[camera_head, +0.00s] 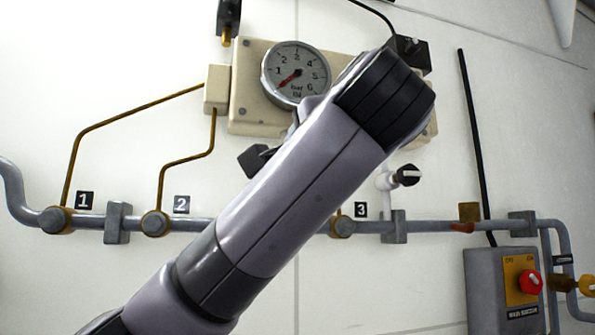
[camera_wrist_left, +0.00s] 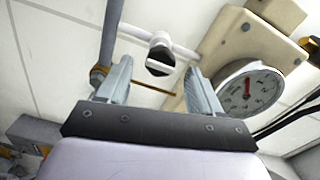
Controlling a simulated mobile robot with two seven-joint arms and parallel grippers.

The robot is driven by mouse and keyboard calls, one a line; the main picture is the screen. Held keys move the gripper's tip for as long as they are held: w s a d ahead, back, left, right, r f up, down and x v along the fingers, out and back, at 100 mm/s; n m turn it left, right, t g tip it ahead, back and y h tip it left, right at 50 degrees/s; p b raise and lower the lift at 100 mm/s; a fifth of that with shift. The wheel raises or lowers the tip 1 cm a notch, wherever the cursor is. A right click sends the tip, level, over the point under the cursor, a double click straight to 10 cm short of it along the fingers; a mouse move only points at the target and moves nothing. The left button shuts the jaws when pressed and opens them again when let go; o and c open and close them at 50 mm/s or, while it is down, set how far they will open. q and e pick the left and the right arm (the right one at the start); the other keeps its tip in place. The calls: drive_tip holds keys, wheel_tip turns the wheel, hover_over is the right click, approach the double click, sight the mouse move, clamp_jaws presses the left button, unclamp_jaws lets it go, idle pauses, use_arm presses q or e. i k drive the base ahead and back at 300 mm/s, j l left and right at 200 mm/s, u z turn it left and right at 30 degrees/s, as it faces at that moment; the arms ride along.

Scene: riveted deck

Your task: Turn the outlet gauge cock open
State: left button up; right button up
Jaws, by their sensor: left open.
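A cock with a black round knob and a pale bar across its face (camera_wrist_left: 160,58) sits on a white tube in the left wrist view. My left gripper (camera_wrist_left: 158,88) is open, with its two grey fingers apart. The knob shows between and beyond the fingertips; I see no clear contact. In the head view my left arm hides this gripper and whatever lies behind it. Another cock with a black knob (camera_head: 407,175) stands on a white stub right of my arm. I cannot tell from labels which is the outlet cock. My right gripper is not in view.
A round gauge (camera_head: 296,75) sits on a cream panel (camera_head: 247,112), its red needle near the low end. A grey pipe (camera_head: 188,224) with tags 1, 2 and 3 runs along the wall. A grey switch box (camera_head: 487,290) with a red knob stands at lower right.

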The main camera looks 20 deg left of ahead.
sight(408, 175)
drive_tip(key=k+l, duration=0.85)
